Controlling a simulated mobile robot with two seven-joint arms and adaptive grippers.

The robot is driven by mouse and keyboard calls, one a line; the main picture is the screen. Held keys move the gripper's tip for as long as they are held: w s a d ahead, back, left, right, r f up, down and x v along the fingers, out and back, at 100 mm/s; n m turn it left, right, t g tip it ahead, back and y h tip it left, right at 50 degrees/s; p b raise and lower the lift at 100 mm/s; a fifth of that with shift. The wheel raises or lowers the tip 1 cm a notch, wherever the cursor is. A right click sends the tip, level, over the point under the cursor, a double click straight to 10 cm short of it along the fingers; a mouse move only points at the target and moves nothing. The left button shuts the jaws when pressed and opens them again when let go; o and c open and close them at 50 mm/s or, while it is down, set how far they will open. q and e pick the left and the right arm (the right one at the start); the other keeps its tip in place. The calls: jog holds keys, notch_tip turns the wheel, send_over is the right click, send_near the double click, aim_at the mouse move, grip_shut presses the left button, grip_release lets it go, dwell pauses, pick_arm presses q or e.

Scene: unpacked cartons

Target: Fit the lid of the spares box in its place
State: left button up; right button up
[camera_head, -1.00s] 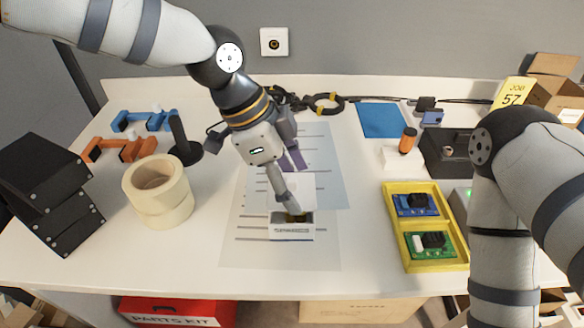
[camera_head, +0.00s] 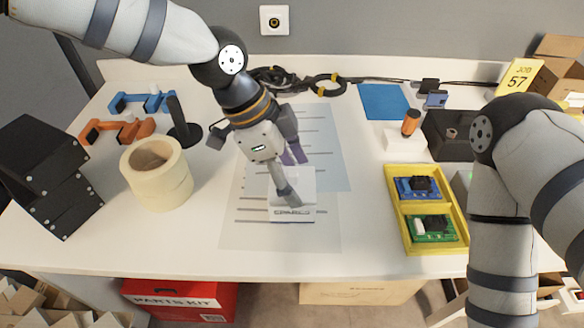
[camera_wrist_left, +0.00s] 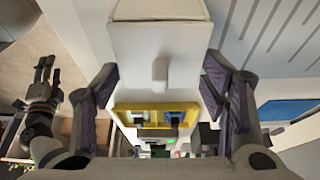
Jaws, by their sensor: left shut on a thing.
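The spares box (camera_head: 292,215) stands on the printed sheet, its label facing the front edge. The white lid (camera_head: 300,184) lies over the top of the box; I cannot tell whether it is fully seated.
A yellow tray (camera_head: 396,213) with two circuit boards is at the right. A tape roll (camera_head: 157,185), a black bin stack (camera_head: 48,175) and orange and blue clamps are at the left. An orange-handled tool (camera_head: 410,123) stands behind the tray. The sheet around the box is clear.

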pick_arm(q)
jog(key=shift+f, duration=0.25)
jog(key=o, duration=1.1)
jog(key=shift+c, duration=0.2)
jog(key=v, duration=1.2)
